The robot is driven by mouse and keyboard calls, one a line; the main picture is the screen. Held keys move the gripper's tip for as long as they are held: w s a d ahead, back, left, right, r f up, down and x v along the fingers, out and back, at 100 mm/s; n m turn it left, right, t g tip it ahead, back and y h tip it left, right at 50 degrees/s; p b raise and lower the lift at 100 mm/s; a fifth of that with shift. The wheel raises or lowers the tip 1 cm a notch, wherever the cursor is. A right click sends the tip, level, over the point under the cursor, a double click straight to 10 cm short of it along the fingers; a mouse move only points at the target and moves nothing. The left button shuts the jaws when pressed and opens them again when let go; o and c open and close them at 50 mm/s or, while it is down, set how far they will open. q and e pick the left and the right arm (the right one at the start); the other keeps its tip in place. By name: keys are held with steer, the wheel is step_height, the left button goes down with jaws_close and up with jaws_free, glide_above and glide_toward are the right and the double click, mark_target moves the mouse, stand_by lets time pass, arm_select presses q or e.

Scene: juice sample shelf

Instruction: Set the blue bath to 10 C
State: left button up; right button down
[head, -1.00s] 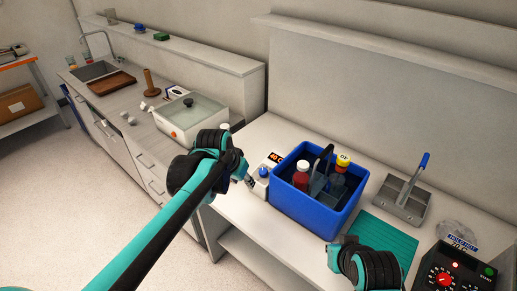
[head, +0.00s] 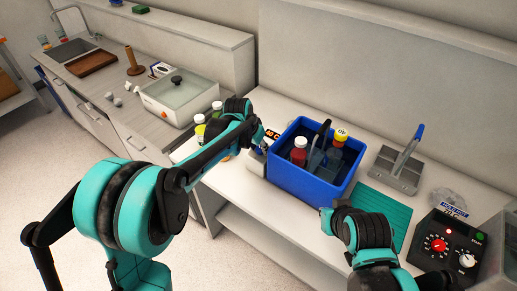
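The blue bath (head: 308,188) stands on the white bench in the middle of the head view. It holds bottles with red, white and yellow caps. A small white control box (head: 254,163) sits against its left side. A dark display (head: 271,134) with orange characters, seemingly "40 C", shows behind the box. My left gripper (head: 261,141) is at the box, close to the display. Its fingers are mostly hidden, so contact and opening cannot be told. My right gripper (head: 328,218) is low over the bench, in front of the bath and by the teal mat; its fingers are not clear.
A teal mat (head: 386,211) lies right of the bath. A metal holder (head: 393,170) with a blue-tipped handle stands behind it. A black control unit (head: 440,245) with red and white knobs is at the right. Several capped bottles (head: 199,134) stand left of my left gripper.

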arm_select(q)
jaws_close()
steer(key=shift+m, duration=0.4)
steer(key=m, duration=0.3)
steer(key=shift+w+a+m+p, duration=0.1)
steer(key=shift+m+p, duration=0.3)
steer(key=m+g, duration=0.1)
steer(key=m, duration=0.3)
steer(key=shift+w+m+h+p, duration=0.1)
steer(key=shift+m+h+p, duration=0.2)
steer(key=m, duration=0.4)
steer(key=shift+m+p, duration=0.3)
steer(key=m+g, duration=0.1)
steer(key=m, duration=0.3)
steer(key=shift+w, duration=0.15)
